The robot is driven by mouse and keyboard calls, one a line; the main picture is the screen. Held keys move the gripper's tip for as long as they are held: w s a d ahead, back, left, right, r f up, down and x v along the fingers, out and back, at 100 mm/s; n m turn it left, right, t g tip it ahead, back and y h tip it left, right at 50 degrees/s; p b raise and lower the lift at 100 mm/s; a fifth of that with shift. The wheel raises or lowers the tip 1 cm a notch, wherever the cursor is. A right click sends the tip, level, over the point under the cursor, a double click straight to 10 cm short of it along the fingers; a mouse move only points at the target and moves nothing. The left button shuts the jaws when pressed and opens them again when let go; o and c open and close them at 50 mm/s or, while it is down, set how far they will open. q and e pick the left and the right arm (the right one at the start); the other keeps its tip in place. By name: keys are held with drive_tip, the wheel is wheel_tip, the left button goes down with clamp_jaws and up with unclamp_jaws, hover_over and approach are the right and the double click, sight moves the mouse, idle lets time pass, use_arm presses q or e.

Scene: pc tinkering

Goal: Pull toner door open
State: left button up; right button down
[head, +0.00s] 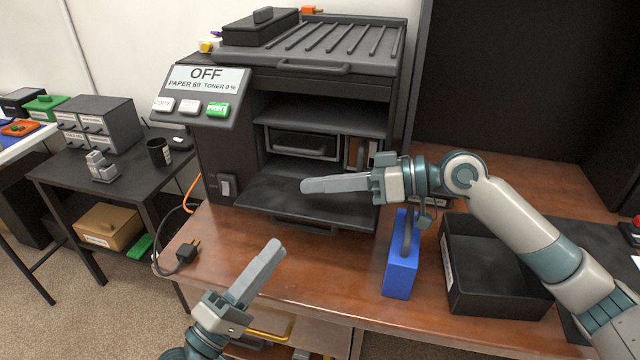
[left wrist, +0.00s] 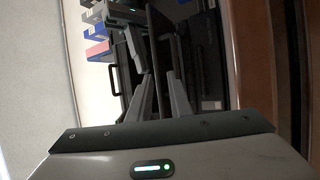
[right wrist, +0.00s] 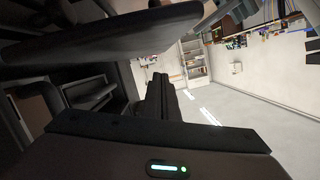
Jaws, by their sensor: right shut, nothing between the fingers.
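The black printer (head: 330,75) stands on the wooden table, its panel (head: 207,80) reading OFF, PAPER 60, TONER 0 %. Its front flap, which looks like the toner door (head: 270,197), lies folded down flat, with a handle (head: 305,227) along its front edge. Behind it the bay is open and shows a dark cartridge-like part (head: 305,144). My right gripper (head: 304,186) is shut and empty, just above the flap; contact cannot be told. It also shows in the right wrist view (right wrist: 160,80). My left gripper (head: 275,246) is open and empty, in front of the printer; its fingers are apart in the left wrist view (left wrist: 160,85).
A blue box (head: 402,270) and a black open tray (head: 490,300) stand right of the printer, under my right arm. A loose power plug (head: 187,251) lies at the table's left edge. A dark side table (head: 120,175) stands at the left. The table's front middle is clear.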

use_arm(q)
drive_tip(key=shift+v, duration=1.85)
